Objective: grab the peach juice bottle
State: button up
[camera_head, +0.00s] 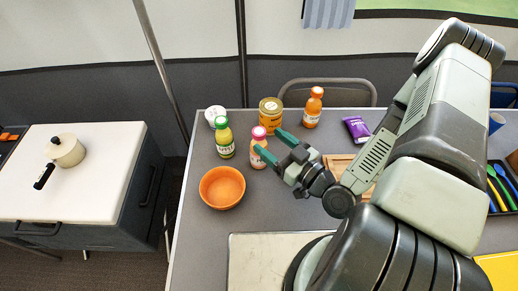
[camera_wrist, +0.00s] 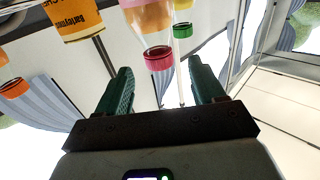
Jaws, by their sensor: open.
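The peach juice bottle (camera_head: 258,158), with a pink cap and a peach-coloured body, stands upright on the grey table (camera_head: 205,240). My gripper (camera_head: 275,147) is open, just right of this bottle in the head view, with one green finger overlapping it there. In the wrist view, which appears upside down, the pink-capped bottle (camera_wrist: 157,45) lies ahead, roughly between the open fingers of my gripper (camera_wrist: 163,82). Its cap is beyond the fingertips, and nothing is held. I cannot tell whether a finger touches the bottle.
A green-capped bottle (camera_head: 224,143), a white cup (camera_head: 211,113), a labelled jar (camera_head: 270,114) and an orange bottle (camera_head: 312,108) stand nearby. An orange bowl (camera_head: 222,200) is at front left. A purple packet (camera_head: 356,128) and a wooden board (camera_head: 338,162) are right of the gripper.

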aim_at(254, 130)
jog(key=shift+x, duration=3.6)
jog(key=shift+d+f, duration=0.1)
jog(key=shift+f, duration=0.05)
grip_shut()
